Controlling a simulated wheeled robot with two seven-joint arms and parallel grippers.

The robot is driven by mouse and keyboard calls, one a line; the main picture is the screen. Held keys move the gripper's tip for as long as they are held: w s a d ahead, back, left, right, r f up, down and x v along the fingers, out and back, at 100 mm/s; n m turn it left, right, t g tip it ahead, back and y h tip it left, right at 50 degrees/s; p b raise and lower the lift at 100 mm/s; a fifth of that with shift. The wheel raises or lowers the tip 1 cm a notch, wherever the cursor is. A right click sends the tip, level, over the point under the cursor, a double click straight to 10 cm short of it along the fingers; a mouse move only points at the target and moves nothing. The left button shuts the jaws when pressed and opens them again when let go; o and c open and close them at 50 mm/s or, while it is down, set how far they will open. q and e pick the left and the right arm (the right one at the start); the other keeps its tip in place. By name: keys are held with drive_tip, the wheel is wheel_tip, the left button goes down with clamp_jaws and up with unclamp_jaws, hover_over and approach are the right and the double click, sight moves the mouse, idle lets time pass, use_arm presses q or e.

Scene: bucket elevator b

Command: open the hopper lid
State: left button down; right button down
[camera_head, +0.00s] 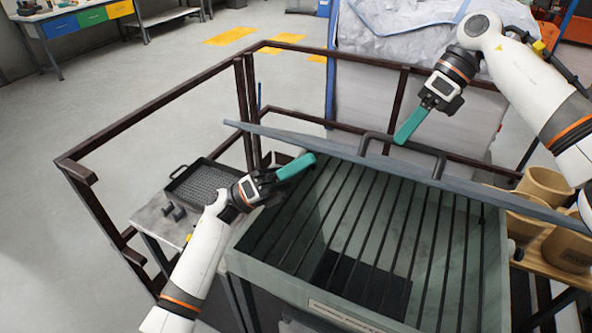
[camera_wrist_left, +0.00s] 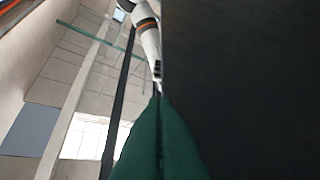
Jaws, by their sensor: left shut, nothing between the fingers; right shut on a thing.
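The hopper (camera_head: 464,310) is a grey-green box with a dark bar grate (camera_head: 350,235) across its open top. Its blue-grey lid (camera_head: 330,148) is raised and shows nearly edge-on along the far side. A dark bar handle (camera_head: 432,152) sticks up on the lid's far face. My right gripper (camera_head: 398,141) is shut on the handle's top bar. My left gripper (camera_head: 312,157) is shut and empty, its tips close to the lid's near face above the grate; contact is unclear. In the left wrist view, its closed green fingers (camera_wrist_left: 158,105) are beside a large dark surface.
Brown railings (camera_head: 150,110) stand left of and behind the hopper. A black tray (camera_head: 215,178) sits on a side table at left. Tan buckets (camera_head: 545,187) stand on a shelf at right. A wrapped pale bulk (camera_head: 400,50) is behind the railing.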

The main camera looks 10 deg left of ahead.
drive_tip(key=shift+w+d+f, duration=0.15)
drive_tip(key=shift+d+f, duration=0.05)
drive_tip(key=shift+f, duration=0.05)
